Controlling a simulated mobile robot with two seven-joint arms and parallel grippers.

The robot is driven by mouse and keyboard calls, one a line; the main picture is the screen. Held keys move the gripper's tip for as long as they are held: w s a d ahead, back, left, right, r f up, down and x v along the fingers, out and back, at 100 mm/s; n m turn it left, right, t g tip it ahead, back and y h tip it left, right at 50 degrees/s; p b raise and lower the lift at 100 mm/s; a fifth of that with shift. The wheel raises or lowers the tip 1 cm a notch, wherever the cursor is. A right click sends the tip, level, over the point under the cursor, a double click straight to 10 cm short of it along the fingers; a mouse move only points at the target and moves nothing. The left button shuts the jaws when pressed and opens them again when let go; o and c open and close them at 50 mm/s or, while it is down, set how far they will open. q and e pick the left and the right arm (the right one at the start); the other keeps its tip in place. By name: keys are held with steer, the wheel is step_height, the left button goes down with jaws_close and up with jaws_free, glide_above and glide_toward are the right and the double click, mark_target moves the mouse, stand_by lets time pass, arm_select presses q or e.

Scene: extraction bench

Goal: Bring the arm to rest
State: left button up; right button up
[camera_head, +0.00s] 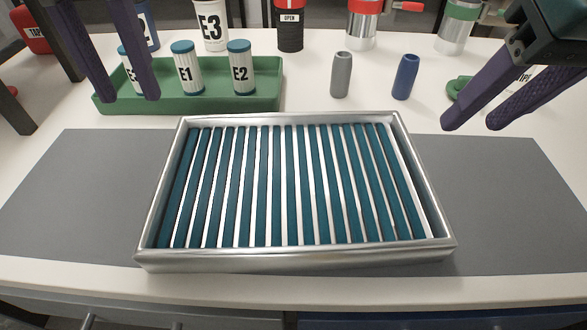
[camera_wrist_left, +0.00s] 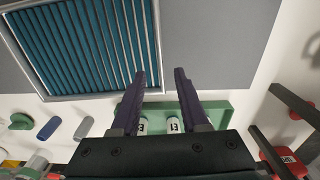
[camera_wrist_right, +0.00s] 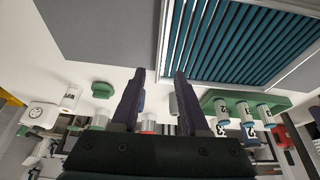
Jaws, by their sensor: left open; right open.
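My left gripper (camera_head: 126,98) is open and empty in the head view, over the left part of the green tray. It also shows open in the left wrist view (camera_wrist_left: 154,72). My right gripper (camera_head: 468,127) is open and empty at the upper right of the head view, above the table to the right of the blue cylinder. It also shows open in the right wrist view (camera_wrist_right: 160,72). Nothing is between either pair of fingers.
A metal-rimmed tray (camera_head: 290,258) with teal slats lies on the grey mat (camera_head: 75,190). Behind it, the green tray (camera_head: 190,105) holds canisters E1 (camera_head: 187,72) and E2 (camera_head: 240,70). A grey cylinder (camera_head: 341,75) and blue cylinder (camera_head: 405,77) stand right of it. The mat's sides are clear.

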stand_by(0.3)
arm_select(q)
steer(key=s+d+r+m+t+h+p, duration=0.15)
steer(key=s+d+p, duration=0.25)
steer(key=s+p, duration=0.7)
steer(key=s+a+r+m+t+y+p, duration=0.1)
steer(key=s+a+r+p, duration=0.2)
steer(key=s+r+p, duration=0.25)
steer(key=s+a+r+t+p, duration=0.1)
steer(key=s+a+r+p, duration=0.2)
steer(key=s+r+p, duration=0.25)
arm_select(e)
steer(key=s+d+r+n+g, duration=0.1)
steer(key=s+r, duration=0.5)
steer(key=s, duration=0.3)
steer(key=s+d+r+n, duration=0.1)
steer(key=s+r, duration=0.6)
steer(key=s, duration=0.2)
arm_select(q)
step_height(320, 180, up, 36)
steer(key=p, duration=3.7)
steer(key=shift+d+r, duration=0.15)
arm_select(e)
step_height(320, 180, up, 36)
steer(key=shift+w+r, duration=0.15)
steer(key=shift+w, duration=0.15)
steer(key=shift+a, duration=0.1)
